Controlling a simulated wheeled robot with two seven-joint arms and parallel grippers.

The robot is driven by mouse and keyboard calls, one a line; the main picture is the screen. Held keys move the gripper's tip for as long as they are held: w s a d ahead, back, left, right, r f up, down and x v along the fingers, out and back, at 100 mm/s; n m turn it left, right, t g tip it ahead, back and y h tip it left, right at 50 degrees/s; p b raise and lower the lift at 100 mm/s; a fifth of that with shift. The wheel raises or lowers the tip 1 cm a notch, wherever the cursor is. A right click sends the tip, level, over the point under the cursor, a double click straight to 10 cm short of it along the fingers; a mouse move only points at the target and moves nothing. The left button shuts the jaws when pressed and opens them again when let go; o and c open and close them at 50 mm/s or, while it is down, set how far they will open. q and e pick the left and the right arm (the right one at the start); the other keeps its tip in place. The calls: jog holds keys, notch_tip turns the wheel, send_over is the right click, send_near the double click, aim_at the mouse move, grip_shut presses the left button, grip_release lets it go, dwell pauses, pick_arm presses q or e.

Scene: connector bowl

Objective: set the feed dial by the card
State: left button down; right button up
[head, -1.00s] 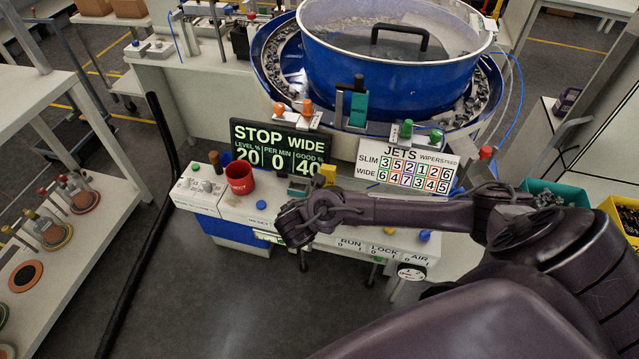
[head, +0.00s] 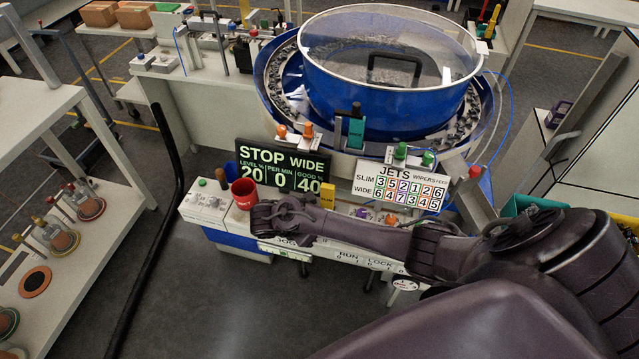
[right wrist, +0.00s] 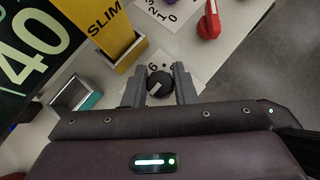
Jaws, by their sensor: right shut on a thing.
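The jets card (head: 405,186) stands behind the control panel, with a SLIM row and a WIDE row of coloured numbers. The display (head: 283,166) reads STOP WIDE, 20, 0 and 40. In the right wrist view a black dial (right wrist: 159,84) with a pale pointer mark sits on a white number scale, mostly hidden. My right gripper (right wrist: 159,88) is shut on this dial, one finger on each side. In the head view my right gripper (head: 265,216) is over the panel's left part, and its arm hides the dial. My left gripper is not in view.
A yellow SLIM block (right wrist: 106,32) stands close to the fingers; a red knob (right wrist: 209,24) is beyond the dial. A red cup (head: 245,194) stands on the panel's left end. The blue bowl (head: 390,95) is behind. Floor in front is clear.

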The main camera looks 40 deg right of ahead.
jog(key=shift+m, duration=0.3)
jog(key=o, duration=1)
jog(key=shift+v, duration=3.9)
jog(key=shift+w, duration=0.15)
